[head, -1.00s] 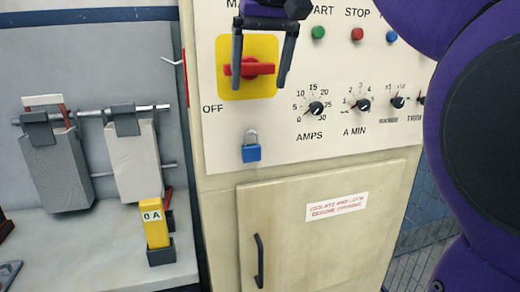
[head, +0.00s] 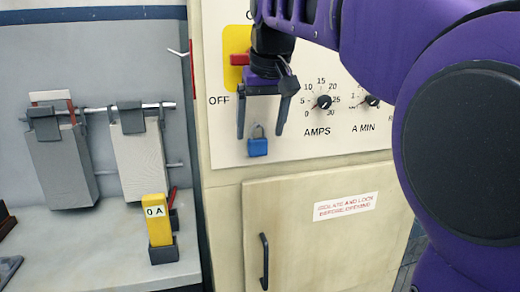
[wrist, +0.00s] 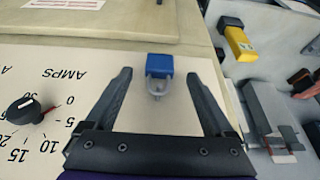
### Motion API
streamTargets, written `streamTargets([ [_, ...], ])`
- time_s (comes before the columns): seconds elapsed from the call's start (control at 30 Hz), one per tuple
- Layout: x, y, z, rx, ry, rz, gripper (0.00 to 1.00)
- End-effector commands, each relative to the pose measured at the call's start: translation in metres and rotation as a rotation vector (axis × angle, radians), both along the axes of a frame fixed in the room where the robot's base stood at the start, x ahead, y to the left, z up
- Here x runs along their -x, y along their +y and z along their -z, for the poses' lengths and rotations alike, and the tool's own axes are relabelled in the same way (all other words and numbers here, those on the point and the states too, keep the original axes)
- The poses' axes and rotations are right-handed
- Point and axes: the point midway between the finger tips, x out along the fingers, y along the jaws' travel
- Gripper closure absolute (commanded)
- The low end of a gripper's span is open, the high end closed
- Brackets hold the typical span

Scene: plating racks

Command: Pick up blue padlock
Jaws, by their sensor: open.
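The blue padlock (head: 257,146) has a blue body and a grey shackle. It is on the lower part of the cream control panel, below the red and yellow switch (head: 236,58). My gripper (head: 260,138) is open, pointing down, with one finger on each side of the padlock in the head view. In the wrist view the padlock (wrist: 159,69) lies between and slightly beyond the two fingertips (wrist: 160,72), with its shackle toward the gripper. The fingers do not appear to touch it. My gripper partly hides the switch.
The AMPS knob (head: 323,102) is right of my gripper. Below is a cabinet door (head: 320,250) with a dark handle (head: 264,262). At left, grey blocks (head: 140,160) hang from a rail above a ledge bearing a yellow 0 A meter (head: 157,222).

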Motion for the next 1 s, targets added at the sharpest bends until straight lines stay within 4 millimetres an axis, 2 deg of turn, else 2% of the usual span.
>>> streamTargets([
  [0.03, -0.003, 0.001, 0.012, 0.002, 0.004, 0.000, 0.12],
  [0.2, -0.012, 0.004, 0.033, 0.002, 0.003, -0.001, 0.12],
  [0.53, -0.014, 0.004, 0.036, 0.000, 0.001, 0.000, 0.14],
  [1.0, -0.014, 0.004, 0.036, 0.000, 0.000, 0.000, 0.99],
])
